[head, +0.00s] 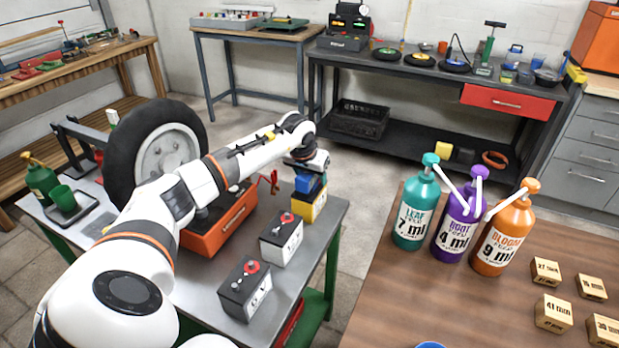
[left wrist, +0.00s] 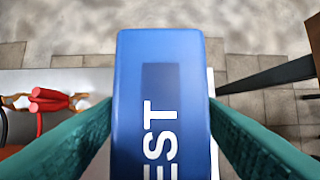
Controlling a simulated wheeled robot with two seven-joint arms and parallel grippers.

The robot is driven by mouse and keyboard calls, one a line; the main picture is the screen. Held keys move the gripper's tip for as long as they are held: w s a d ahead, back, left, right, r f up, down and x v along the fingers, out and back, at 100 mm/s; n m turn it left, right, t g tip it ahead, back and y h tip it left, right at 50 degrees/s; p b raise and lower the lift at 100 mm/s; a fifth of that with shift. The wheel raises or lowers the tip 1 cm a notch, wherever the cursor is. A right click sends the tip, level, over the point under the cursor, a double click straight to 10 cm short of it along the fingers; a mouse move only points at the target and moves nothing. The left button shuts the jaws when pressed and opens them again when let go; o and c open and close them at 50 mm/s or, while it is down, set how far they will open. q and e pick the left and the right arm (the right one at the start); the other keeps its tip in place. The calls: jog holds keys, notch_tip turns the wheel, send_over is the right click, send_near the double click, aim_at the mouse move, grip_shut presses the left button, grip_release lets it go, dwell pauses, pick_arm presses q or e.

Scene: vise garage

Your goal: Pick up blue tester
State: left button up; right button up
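The blue tester (head: 309,183) is a small blue box at the right far corner of the metal bench (head: 322,255). It also fills the middle of the left wrist view (left wrist: 160,80), with white letters "EST" on its face. My left gripper (head: 305,170) is over it. In the left wrist view the green finger pads press against its left and right sides, so the gripper looks shut on it. In the head view the tester shows directly above a yellow battery (head: 311,208); I cannot tell whether they touch. My right gripper is not in view.
Two white-and-black batteries (head: 281,240) (head: 245,290) stand nearer on the bench. An orange toolbox (head: 225,225) and red cable clamps (head: 272,180) are left of the tester. A wheel (head: 165,155) stands behind my arm. A wooden table (head: 400,290) with bottles is at right.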

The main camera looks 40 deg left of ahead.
pick_arm(q)
jog(key=c, duration=1.1)
notch_tip(320, 180, up, 10)
jog(key=shift+c, duration=0.2)
notch_tip(320, 180, up, 6)
jog(key=p, duration=0.5)
jog(key=shift+p, duration=0.4)
